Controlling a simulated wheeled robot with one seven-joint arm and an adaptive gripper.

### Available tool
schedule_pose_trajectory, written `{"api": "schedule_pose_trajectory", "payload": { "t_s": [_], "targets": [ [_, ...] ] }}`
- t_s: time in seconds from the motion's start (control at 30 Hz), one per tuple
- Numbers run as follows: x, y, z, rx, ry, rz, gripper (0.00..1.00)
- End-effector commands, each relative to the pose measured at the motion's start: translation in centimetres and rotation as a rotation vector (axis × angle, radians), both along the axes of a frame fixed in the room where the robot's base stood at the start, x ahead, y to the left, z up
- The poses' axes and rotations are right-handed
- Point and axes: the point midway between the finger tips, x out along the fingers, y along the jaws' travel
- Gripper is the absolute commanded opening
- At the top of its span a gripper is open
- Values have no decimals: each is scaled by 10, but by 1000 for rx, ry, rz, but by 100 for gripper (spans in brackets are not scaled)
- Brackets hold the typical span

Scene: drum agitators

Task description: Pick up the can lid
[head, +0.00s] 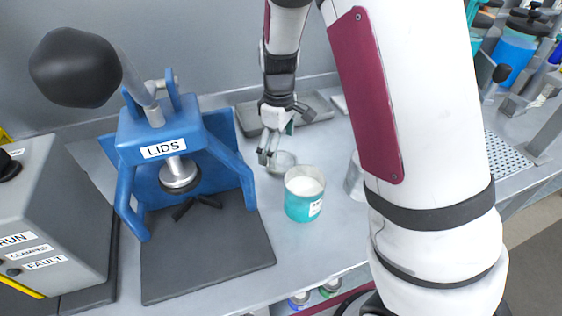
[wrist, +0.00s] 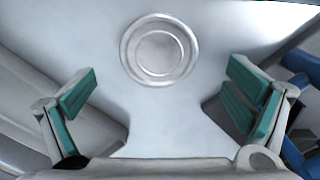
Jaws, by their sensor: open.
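The can lid (wrist: 160,50) is a round, silvery disc with concentric rings. It lies flat on the grey bench in the wrist view, above the gap between my fingertips. In the head view the lid (head: 284,160) shows just behind a teal can, partly overlapped by it. My gripper (head: 273,150) points down close to the lid on its left side. In the wrist view my gripper (wrist: 163,90) is open, with its two teal pads wide apart and nothing between them. Whether a finger touches the lid cannot be told.
The teal can (head: 305,196), open with white contents, stands in front of the lid. A metal can (head: 355,177) is partly hidden behind my arm. A blue press (head: 160,135) marked LIDS stands left on a dark plate (head: 205,255). A grey control box (head: 45,220) is far left.

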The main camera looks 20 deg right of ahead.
Motion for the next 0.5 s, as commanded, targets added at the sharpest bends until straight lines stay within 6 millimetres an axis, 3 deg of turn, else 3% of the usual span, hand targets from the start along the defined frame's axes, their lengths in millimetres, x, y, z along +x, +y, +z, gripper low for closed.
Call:
{"api": "schedule_pose_trajectory", "payload": {
  "t_s": [0.2,0.5],
  "targets": [
    [1,-1,-30,0,3,-1,97],
    [2,-1,-36,1,1,0,97]
  ]
}}
